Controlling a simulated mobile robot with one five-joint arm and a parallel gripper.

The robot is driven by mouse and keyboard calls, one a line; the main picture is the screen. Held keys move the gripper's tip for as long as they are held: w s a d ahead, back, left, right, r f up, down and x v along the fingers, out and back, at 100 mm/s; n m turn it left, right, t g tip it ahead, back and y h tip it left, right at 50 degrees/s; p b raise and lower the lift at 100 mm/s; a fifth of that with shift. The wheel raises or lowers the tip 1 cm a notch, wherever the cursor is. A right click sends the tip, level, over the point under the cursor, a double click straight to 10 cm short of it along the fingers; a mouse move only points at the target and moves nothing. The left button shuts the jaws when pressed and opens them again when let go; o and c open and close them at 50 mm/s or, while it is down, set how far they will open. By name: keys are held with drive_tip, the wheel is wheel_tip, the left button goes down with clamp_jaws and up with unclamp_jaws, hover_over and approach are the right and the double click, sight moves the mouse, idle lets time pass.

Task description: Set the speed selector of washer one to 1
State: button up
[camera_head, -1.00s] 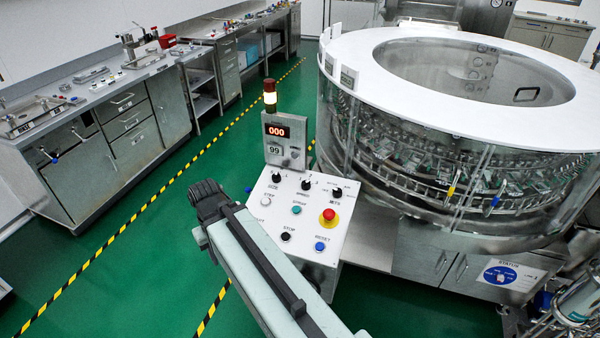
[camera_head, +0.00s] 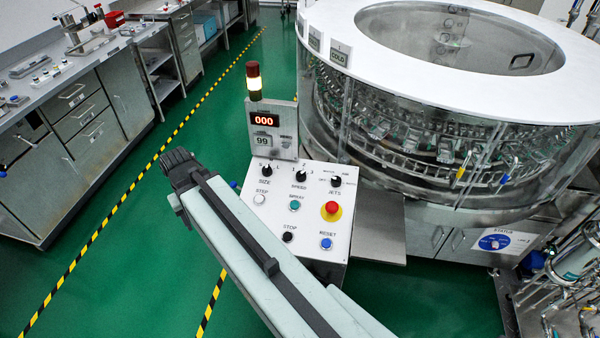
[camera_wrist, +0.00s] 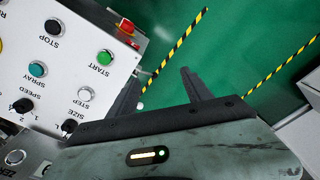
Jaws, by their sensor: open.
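The speed selector (camera_head: 301,176) is a black knob, the middle of three in the top row of the white control panel (camera_head: 334,225). Numbers are printed around it; its exact setting is too small to read. In the wrist view the speed selector (camera_wrist: 22,105) shows upside down at the lower left. My gripper (camera_wrist: 160,76) is open and empty, its dark fingers beyond the panel's edge over green floor, apart from the knob. The round washer (camera_head: 450,110) stands behind the panel.
A red emergency button (camera_head: 331,208), the size knob (camera_head: 266,170), the jets knob (camera_head: 336,181) and several push buttons share the panel. A display box (camera_head: 272,130) with a lit beacon (camera_head: 254,80) rises behind. Green floor is open at left, before the steel counter (camera_head: 75,125).

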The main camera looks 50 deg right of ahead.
drive_tip(key=d+m+t+h, duration=0.1)
drive_tip(key=d+m, duration=0.4)
drive_tip(key=d, duration=1.3)
drive_tip(key=m+h+b, duration=0.1)
drive_tip(key=m+h, duration=0.2)
drive_tip(key=m, duration=0.2)
approach(300, 173)
drive_tip(key=d+f, duration=0.2)
drive_tip(key=shift+t, duration=0.3)
drive_tip(key=b+x, duration=0.5)
drive_tip(key=a+b+x, duration=0.1)
drive_tip(key=b+x, duration=0.1)
drive_tip(key=shift+d+f+b, duration=0.15)
drive_tip(key=shift+f+b, duration=0.25)
drive_tip(key=shift+f, duration=0.05)
drive_tip(key=shift+r, duration=0.15)
drive_tip(key=shift+c, duration=0.4)
